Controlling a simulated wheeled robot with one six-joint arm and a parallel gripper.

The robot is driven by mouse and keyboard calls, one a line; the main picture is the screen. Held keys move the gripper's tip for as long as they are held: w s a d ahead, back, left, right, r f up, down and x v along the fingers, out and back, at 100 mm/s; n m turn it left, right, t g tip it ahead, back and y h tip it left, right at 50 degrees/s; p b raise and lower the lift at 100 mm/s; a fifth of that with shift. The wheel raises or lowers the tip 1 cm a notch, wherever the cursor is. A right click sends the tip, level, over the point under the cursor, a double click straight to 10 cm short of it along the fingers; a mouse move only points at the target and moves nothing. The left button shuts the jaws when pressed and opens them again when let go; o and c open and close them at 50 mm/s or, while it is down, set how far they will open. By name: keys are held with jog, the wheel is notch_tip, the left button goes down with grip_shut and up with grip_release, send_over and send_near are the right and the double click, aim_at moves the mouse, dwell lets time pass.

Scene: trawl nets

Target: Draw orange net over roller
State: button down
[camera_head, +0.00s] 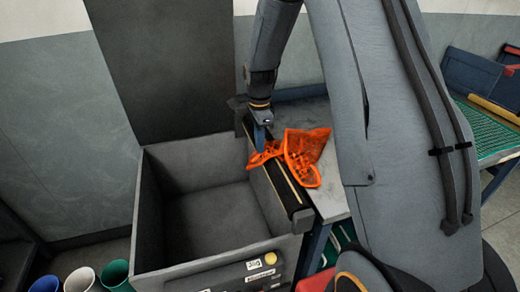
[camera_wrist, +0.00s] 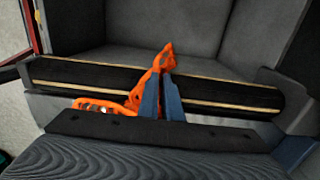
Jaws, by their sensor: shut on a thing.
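The orange net (camera_head: 306,152) lies bunched across the roller (camera_head: 278,187), a dark bar with pale stripes along the edge of a grey open bin. Part of the net rests on the grey table side and a smaller part reaches the bin side. My gripper (camera_head: 262,146) points down at the roller and is shut on the net. In the wrist view the blue fingers (camera_wrist: 161,92) pinch the orange net (camera_wrist: 157,72), whose tip stands up beyond the roller (camera_wrist: 220,92). More net shows left of the fingers, on the near side; the fingers hide part of it.
The grey bin (camera_head: 215,220) is open and looks empty, with a raised dark lid (camera_head: 165,65) behind it. Its front has a yellow button (camera_head: 271,258) and labels. Several coloured buckets (camera_head: 80,280) stand at lower left. A green net (camera_head: 490,130) lies on a table at right.

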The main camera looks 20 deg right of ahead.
jog(key=r, duration=0.1)
jog(key=r+p, duration=0.1)
jog(key=r, duration=0.1)
jog(key=shift+a+r, duration=0.2)
jog(key=shift+r, duration=0.1)
jog(key=shift+a+f, duration=1)
jog(key=shift+a, duration=2.7)
notch_tip(320, 180, down, 9)
jog(key=b, duration=0.3)
